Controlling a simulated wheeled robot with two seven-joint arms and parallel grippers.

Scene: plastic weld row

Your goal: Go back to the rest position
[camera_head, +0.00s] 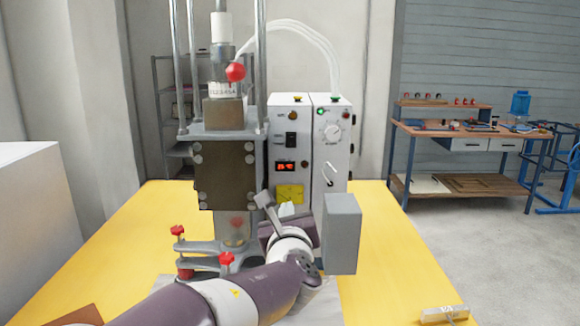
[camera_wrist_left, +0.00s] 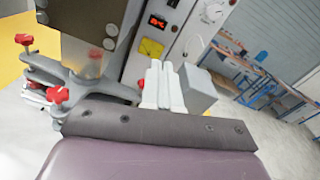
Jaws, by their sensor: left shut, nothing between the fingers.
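My left arm comes in from the bottom left of the head view, and its gripper (camera_head: 272,204) is in front of the welding machine (camera_head: 225,180). In the left wrist view the two pale fingers (camera_wrist_left: 162,68) are together, with nothing between them. The gripper is at the right of the machine's lower clamp (camera_head: 200,255), which has red knobs. A grey block (camera_head: 342,235) stands just right of the gripper; it also shows in the wrist view (camera_wrist_left: 200,92). My right gripper is in neither view.
The machine and its white control box (camera_head: 325,150) stand on a yellow table (camera_head: 390,270). A small metal piece (camera_head: 445,314) lies at the front right. A white surface (camera_head: 35,210) is at the left. A workbench (camera_head: 460,140) stands farther back at the right.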

